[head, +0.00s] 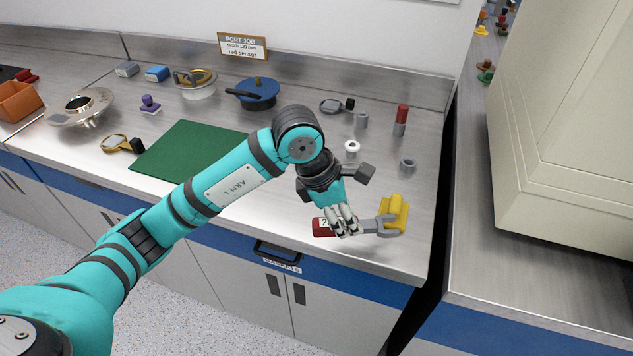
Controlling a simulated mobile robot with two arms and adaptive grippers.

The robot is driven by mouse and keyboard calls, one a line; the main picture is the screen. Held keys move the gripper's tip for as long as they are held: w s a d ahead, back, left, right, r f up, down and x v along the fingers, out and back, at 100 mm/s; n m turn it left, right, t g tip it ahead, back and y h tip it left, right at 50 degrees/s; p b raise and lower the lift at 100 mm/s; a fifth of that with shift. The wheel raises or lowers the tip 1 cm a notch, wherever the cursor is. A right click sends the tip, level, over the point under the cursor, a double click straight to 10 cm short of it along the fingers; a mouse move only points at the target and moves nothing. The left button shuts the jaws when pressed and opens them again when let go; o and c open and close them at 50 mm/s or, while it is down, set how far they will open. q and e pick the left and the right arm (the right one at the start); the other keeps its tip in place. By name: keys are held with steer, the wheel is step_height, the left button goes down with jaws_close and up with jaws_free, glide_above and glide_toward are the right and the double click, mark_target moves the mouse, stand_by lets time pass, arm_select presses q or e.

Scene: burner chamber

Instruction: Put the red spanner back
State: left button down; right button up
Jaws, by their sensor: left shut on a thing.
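The red spanner has a red handle (321,228) with a white label and a grey open jaw (387,226). It is near the front right of the steel bench. My left gripper (345,233) reaches down from above and is shut on it, its fingers covering the middle of the spanner. The grey jaw is right by a yellow block (397,209); I cannot tell whether they touch, or whether the spanner rests on the bench top. My right gripper is not in view.
A green mat (185,150) lies left of my arm. Behind the gripper stand a white ring (352,148), a grey nut (407,165) and a red-topped cylinder (401,120). A blue lidded pot (258,93) is farther back. A large beige cabinet (570,120) stands right, past a dark gap.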

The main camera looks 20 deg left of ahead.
arm_select(q)
steer(key=w+a+p, duration=0.2)
steer(key=w+a, duration=0.2)
steer(key=shift+a, duration=0.35)
steer(key=w+a, duration=0.1)
steer(key=w+a+p, duration=0.1)
steer(key=w+a, duration=0.1)
steer(key=w+a+f+p, duration=0.1)
steer(key=w+a, duration=0.1)
steer(key=shift+w+a, duration=0.15)
steer(key=shift+w, duration=0.1)
steer(key=shift+w+a, duration=0.25)
steer(key=shift+a, duration=0.05)
steer(key=shift+w+a+f, duration=0.1)
steer(key=shift+f, duration=0.05)
step_height(320, 180, down, 3)
steer(key=shift+r+p, duration=0.1)
steer(key=shift+p, duration=0.9)
steer(key=shift+f, duration=0.3)
steer(key=c, duration=0.9)
jaws_free()
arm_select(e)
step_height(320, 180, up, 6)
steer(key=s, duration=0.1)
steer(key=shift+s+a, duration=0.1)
